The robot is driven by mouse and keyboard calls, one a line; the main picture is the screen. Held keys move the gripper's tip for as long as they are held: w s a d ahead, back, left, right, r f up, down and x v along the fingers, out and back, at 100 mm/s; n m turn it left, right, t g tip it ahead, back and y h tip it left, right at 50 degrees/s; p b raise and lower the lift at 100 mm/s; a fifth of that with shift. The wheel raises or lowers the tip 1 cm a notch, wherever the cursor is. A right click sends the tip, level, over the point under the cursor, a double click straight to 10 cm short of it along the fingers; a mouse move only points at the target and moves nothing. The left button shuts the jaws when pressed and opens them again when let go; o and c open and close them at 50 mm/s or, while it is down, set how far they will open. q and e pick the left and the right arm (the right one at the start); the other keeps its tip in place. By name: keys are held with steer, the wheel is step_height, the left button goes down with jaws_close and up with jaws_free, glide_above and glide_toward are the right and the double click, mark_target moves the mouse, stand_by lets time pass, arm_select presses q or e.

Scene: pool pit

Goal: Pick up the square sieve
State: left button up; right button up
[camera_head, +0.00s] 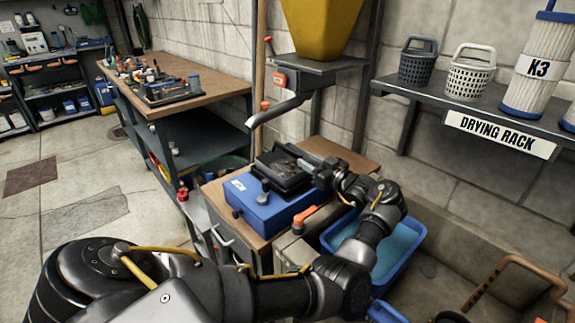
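A dark, square, shallow frame (283,179), which looks like the square sieve, sits on top of a blue box (262,211) on a small wooden-topped bench. My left arm comes in from the lower left and bends back up. Its gripper (312,162) is at the right side of the dark frame, pointing left and overlapping its right edge in the picture. The fingertips are small and dark against the frame, so I cannot tell whether they touch or grip it. My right gripper is not in view.
A drying rack shelf (425,98) holds baskets and a K3 filter. A cluttered workbench (215,84) stands left.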

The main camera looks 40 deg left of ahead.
mark_target(293, 151)
arm_select(q)
steer(key=shift+w+a, duration=0.1)
steer(key=shift+a, duration=0.85)
steer(key=shift+a+r, duration=0.1)
steer(key=shift+a, duration=0.2)
steer(key=a+p, duration=0.1)
steer(key=a, duration=0.4)
steer(key=shift+p, duration=0.3)
steer(key=shift+d, duration=0.15)
jaws_close()
